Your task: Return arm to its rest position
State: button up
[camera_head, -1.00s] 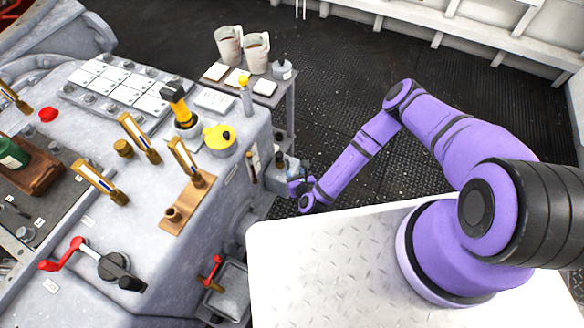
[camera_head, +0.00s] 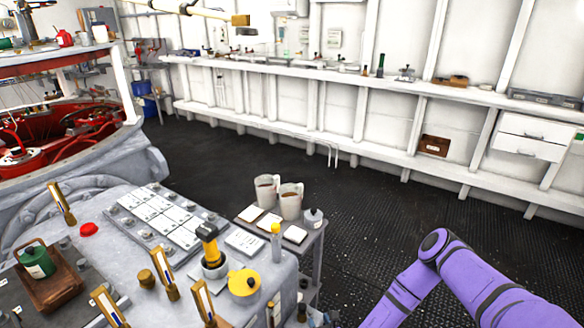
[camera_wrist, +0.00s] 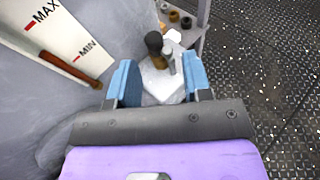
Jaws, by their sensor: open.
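My purple arm (camera_head: 440,265) shows at the lower right of the head view, bent at an elbow, with its lower link running down out of the picture. My gripper (camera_wrist: 162,82) shows in the wrist view with its two blue fingers apart. A pale block with a dark, round-topped handle (camera_wrist: 154,44) shows between and beyond the fingers; I cannot tell whether they touch it. A grey machine wall with a MAX/MIN gauge plate (camera_wrist: 62,30) stands close on the left of the gripper.
A small side table holds two mugs (camera_head: 290,200) and a grey bottle (camera_head: 313,218). Dark floor (camera_head: 390,215) is open to the right, up to a white wall bench (camera_head: 330,75).

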jog(key=w+a+r+n+g+y, duration=0.1)
jog(key=w+r+n+y, duration=0.35)
jog(key=r, duration=0.65)
jog(key=w+a+r+n+y, duration=0.1)
jog(key=w+r+n+y, duration=0.4)
jog(key=r, duration=0.7)
jog(key=s+r+n+g+y, duration=0.2)
jog(key=r+n+g, duration=0.4)
jog(key=r, duration=0.4)
jog(key=s+r+n+g+y, duration=0.25)
jog(key=r+n+g, duration=0.35)
jog(key=r, duration=0.4)
jog(key=s+d+r+n+t+h, duration=0.2)
jog(key=s+d+r+n+h, duration=0.3)
jog(key=s+d+r+h, duration=0.4)
jog(key=s+d+r+n+t+h, duration=0.2)
jog(key=s+d+r+n+h, duration=0.4)
jog(key=s+d+r, duration=0.7)
jog(key=s+r+h, duration=0.2)
jog(key=s+r, duration=0.4)
jog(key=shift+s+d+r+h, duration=0.2)
jog(key=shift+s+h, duration=0.15)
jog(key=shift+h, duration=0.05)
jog(key=shift+n, duration=0.25)
